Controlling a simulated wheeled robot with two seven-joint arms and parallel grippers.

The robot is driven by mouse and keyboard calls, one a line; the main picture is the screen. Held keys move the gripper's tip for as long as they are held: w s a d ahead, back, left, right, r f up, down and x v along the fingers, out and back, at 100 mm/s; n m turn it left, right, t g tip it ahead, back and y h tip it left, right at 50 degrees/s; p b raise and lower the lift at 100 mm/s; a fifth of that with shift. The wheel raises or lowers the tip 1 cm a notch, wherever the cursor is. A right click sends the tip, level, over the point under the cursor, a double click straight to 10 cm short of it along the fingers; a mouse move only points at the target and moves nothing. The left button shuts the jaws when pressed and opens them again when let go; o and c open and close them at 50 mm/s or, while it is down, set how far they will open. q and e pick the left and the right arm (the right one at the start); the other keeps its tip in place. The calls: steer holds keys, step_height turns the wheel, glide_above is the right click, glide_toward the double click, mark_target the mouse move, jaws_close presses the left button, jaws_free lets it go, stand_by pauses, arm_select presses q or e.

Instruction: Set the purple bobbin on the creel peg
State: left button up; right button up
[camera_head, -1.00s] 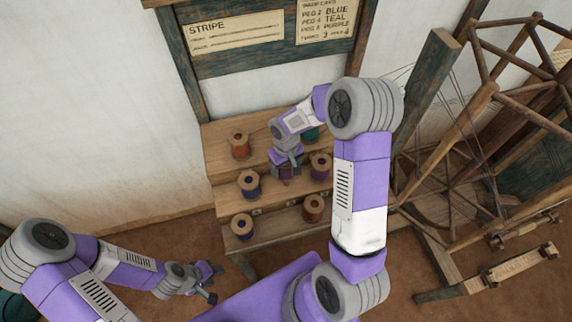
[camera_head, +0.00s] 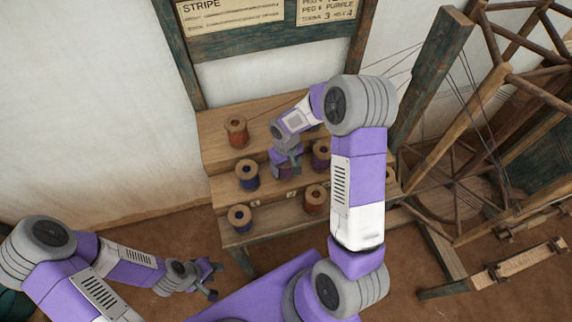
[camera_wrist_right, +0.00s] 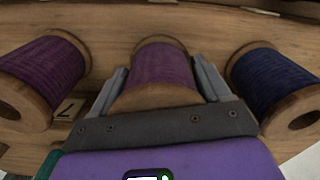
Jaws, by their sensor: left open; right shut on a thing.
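My right gripper (camera_head: 286,165) is shut on a purple bobbin (camera_wrist_right: 163,68), which sits between its two fingers in the right wrist view. In the head view it is over the middle of the stepped wooden creel (camera_head: 215,155), and the held bobbin is mostly hidden. In the right wrist view a second purple bobbin (camera_wrist_right: 48,72) stands to the left and a dark blue bobbin (camera_wrist_right: 275,80) to the right. Whether the held bobbin sits on a peg is hidden. My left gripper (camera_head: 207,278) is open and empty, low in front of the creel.
On the creel are an orange-red bobbin (camera_head: 236,132), two blue bobbins (camera_head: 247,175) (camera_head: 240,218), a purple bobbin (camera_head: 321,155) and a red-brown bobbin (camera_head: 315,198). A stripe card (camera_head: 230,14) hangs behind. The wooden loom frame (camera_head: 440,75) stands close on the right.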

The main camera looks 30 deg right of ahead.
steer(key=shift+f, duration=0.25)
steer(key=o, duration=1.1)
steer(key=shift+r+p, duration=2.4)
steer(key=shift+r, duration=1.15)
